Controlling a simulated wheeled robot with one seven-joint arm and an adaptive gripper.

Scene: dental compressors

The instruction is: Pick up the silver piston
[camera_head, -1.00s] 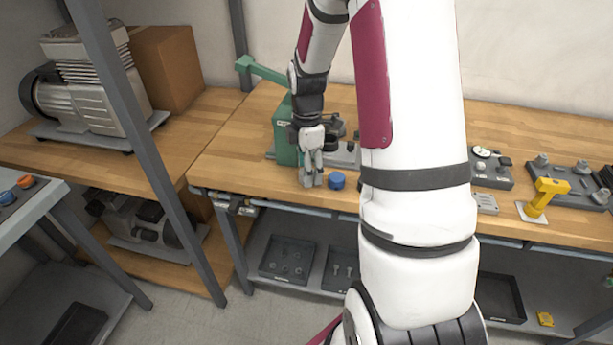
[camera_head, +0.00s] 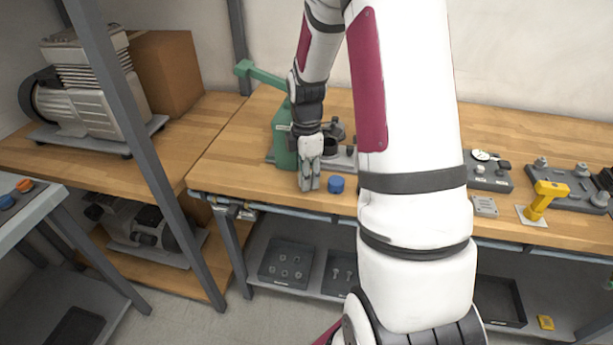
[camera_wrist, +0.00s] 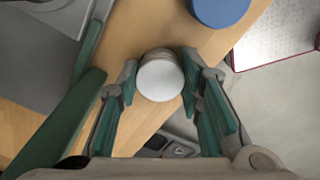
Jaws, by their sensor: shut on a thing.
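The silver piston (camera_wrist: 160,79) shows in the wrist view as a short cylinder with a pale round top, between the two green-padded fingers. My gripper (camera_head: 309,184) is shut on it, low over the front edge area of the wooden workbench (camera_head: 235,160). In the head view the fingers hide the piston, and I cannot tell whether it touches the bench top. A blue round piece (camera_head: 336,185) stands just right of my gripper; it also shows at the top of the wrist view (camera_wrist: 221,8).
A green press (camera_head: 285,135) stands close behind my gripper. To the right are a grey tray with parts (camera_head: 488,177), a yellow tool on a plate (camera_head: 543,198) and a dark fixture. A grey shelf post (camera_head: 150,160) rises at left.

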